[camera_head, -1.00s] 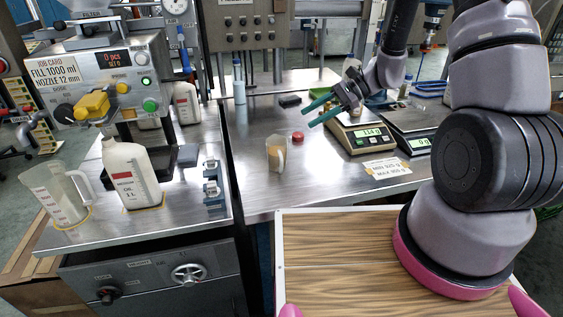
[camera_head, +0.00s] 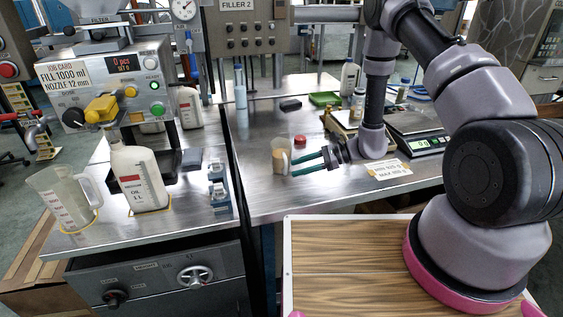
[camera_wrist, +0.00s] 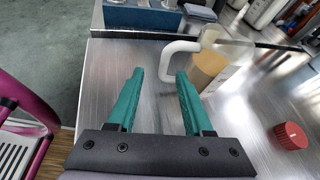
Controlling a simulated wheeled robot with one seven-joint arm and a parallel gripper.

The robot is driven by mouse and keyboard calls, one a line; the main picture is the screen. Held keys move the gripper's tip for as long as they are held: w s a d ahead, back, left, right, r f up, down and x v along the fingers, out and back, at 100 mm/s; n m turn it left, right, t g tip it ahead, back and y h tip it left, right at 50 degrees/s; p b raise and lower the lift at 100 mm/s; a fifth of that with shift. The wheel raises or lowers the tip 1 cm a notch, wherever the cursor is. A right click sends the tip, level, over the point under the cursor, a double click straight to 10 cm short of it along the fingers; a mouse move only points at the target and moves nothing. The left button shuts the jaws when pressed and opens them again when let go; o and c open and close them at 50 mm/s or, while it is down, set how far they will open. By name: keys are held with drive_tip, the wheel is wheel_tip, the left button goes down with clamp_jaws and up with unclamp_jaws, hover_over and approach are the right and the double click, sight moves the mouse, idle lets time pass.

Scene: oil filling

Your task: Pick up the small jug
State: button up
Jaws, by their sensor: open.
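The small jug (camera_head: 280,155) is a clear cup with tan contents and a white handle, standing upright on the steel table. In the wrist view the jug (camera_wrist: 208,68) is ahead of my fingers, slightly right of centre, with its white handle towards the left, ahead of the gap between the fingertips. My gripper (camera_head: 309,163) has green fingers, close to the jug's right side in the head view. In the wrist view my gripper (camera_wrist: 158,75) is open, with nothing between its fingers.
A red cap (camera_head: 300,140) lies behind the jug; it also shows in the wrist view (camera_wrist: 291,135). A larger clear jug (camera_head: 65,197) and a white oil bottle (camera_head: 138,177) stand on the left bench. A scale (camera_head: 418,138) and a paper card (camera_head: 388,168) are to the right.

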sight(286, 172)
drive_tip(key=x, duration=0.5)
drive_tip(key=shift+w+r, duration=0.2)
drive_tip(key=shift+w, duration=0.1)
clamp_jaws()
idle(1.1)
